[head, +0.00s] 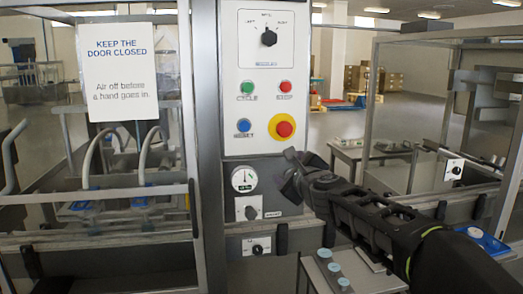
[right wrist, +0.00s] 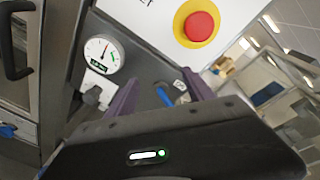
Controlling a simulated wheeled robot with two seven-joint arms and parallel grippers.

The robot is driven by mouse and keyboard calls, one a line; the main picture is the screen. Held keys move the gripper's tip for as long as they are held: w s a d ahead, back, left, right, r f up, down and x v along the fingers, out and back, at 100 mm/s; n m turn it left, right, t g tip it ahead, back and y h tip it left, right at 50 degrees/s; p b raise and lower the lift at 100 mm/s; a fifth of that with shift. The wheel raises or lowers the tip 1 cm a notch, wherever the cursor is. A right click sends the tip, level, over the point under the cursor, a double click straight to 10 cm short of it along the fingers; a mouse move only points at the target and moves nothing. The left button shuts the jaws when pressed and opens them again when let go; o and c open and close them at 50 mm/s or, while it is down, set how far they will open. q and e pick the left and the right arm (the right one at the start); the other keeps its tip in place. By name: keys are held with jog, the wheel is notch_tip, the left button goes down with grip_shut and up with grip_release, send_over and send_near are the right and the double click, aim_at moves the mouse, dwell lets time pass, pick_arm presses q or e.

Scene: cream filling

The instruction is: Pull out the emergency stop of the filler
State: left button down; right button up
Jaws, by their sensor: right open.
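The emergency stop is a red mushroom button (head: 283,129) on a yellow round plate, low on the right side of the filler's white control panel (head: 265,70). It also shows in the right wrist view (right wrist: 200,26), above and ahead of the fingers. My right gripper (head: 291,175) is just below the button in the head view, beside the gauge, and apart from the button. In the right wrist view its two purplish fingers (right wrist: 160,95) are spread with nothing held between them. My left gripper is not in view.
Green, red and blue buttons (head: 244,126) sit near the stop. Below are a pressure gauge (head: 244,180) and a grey knob (head: 250,212). A glazed door with a sign (head: 123,70) is at left. A small side table (head: 345,277) stands below my arm.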

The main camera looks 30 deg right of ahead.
aim_at(286, 131)
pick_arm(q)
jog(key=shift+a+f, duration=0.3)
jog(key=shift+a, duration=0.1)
pick_arm(e)
jog(key=s+r+m+t, duration=0.1)
jog(key=s+r+m, duration=0.1)
jog(key=r, duration=0.6)
jog(key=shift+s+a+r+m+h, duration=0.15)
jog(key=shift+s+a+m+h, duration=0.15)
jog(key=shift+s+h, duration=0.15)
jog(key=p+x, duration=0.1)
jog(key=x, duration=0.7)
jog(key=shift+s, duration=0.1)
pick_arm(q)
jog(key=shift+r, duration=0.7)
pick_arm(e)
jog(key=shift+c, duration=0.5)
grip_shut()
